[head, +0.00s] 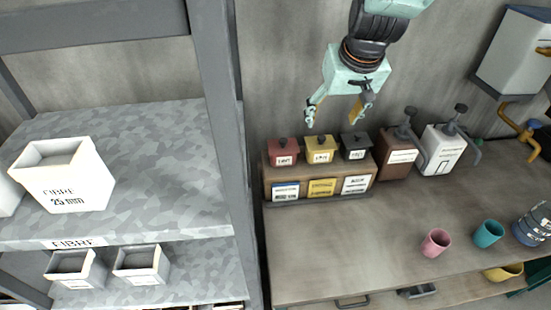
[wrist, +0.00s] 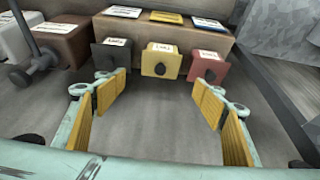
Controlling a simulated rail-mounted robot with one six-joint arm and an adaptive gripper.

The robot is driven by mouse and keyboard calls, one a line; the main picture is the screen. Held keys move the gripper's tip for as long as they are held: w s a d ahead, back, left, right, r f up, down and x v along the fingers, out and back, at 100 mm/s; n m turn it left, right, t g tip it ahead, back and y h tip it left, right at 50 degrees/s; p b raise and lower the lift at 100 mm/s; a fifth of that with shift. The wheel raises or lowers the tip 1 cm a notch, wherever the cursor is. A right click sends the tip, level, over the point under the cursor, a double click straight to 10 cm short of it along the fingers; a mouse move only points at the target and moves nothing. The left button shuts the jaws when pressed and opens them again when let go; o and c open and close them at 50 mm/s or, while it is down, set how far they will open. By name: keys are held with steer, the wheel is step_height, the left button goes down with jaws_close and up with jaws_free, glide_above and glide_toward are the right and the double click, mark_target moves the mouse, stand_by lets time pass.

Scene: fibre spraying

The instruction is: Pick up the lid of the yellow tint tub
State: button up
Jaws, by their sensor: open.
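The yellow tub (head: 320,156) stands between a red tub (head: 283,158) and a black tub (head: 355,153) on a wooden rack. Its yellow lid (head: 320,142) with a dark knob is on it. In the wrist view the yellow lid (wrist: 160,60) faces me with its knob, between the black tub (wrist: 112,55) and the red tub (wrist: 208,66). My gripper (head: 334,112) is open and empty, above the tubs with its fingers pointing down. In the wrist view my gripper (wrist: 158,100) has its fingers spread wide, with the yellow lid centred beyond them, apart from them.
The wooden rack (head: 275,175) carries labels on its front. Brown and white pump containers (head: 397,157) stand to its right. Pink and teal cups (head: 436,243) stand on the bench. A grey shelf post (head: 225,130) rises on the left. The bench front centre is clear.

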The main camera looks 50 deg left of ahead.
mark_target(322, 139)
steer(key=shift+s+a, duration=0.15)
steer(key=shift+s, duration=0.05)
steer(key=shift+x, duration=4.3)
steer(key=shift+w+f, duration=0.15)
steer(key=shift+f, duration=0.05)
steer(key=shift+x, duration=2.45)
steer(key=shift+c, duration=0.6)
steer(key=c, duration=0.5)
